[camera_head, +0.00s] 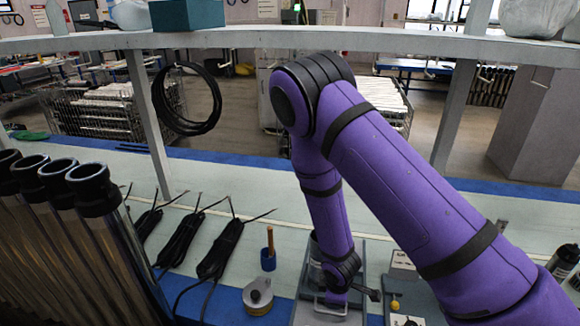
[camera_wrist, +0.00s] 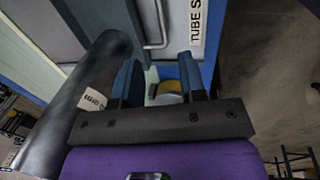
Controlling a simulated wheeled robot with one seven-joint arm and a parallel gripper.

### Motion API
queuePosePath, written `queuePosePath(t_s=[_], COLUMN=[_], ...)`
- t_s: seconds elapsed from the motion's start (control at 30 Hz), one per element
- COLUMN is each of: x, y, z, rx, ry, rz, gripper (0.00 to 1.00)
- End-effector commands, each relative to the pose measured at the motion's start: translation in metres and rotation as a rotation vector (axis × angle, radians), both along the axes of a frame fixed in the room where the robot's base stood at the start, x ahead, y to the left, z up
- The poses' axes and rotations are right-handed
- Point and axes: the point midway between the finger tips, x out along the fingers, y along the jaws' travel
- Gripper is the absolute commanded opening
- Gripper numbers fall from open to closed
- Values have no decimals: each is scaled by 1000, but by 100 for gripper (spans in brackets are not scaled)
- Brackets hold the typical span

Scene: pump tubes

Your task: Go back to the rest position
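My purple arm (camera_head: 385,170) reaches in from the lower right of the head view and bends down over the bench. My gripper (camera_head: 345,290) is low near a grey tray (camera_head: 300,290), mostly hidden by the wrist. In the wrist view, the two dark fingers of my gripper (camera_wrist: 160,72) stand apart with nothing seen held between them. A yellow round thing (camera_wrist: 169,87) on a blue surface shows in the gap, beyond the fingers. A dark cylinder (camera_wrist: 85,85) with a pale label stands close beside the left finger; I cannot tell whether they touch.
Several metal tubes with black ends (camera_head: 92,190) stand at the left. A shelf (camera_head: 400,40) crosses above, with a hanging black hose coil (camera_head: 213,95).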

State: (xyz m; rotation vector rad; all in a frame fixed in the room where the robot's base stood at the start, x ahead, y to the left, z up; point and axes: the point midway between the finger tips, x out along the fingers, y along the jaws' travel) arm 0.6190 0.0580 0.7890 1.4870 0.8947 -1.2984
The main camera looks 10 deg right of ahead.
Motion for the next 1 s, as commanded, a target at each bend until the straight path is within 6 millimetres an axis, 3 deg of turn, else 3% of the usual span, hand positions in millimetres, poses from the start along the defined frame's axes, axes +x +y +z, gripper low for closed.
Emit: queuePosePath(t_s=[0.17,0.53,0.77,1.0], x=[14,42,42,27], y=[1,-13,-31,-53], z=[34,158,235,311], rx=[22,98,149,207], ry=[-21,-76,-107,-138], rz=[-70,-327,-478,-627], gripper=[38,38,38,38])
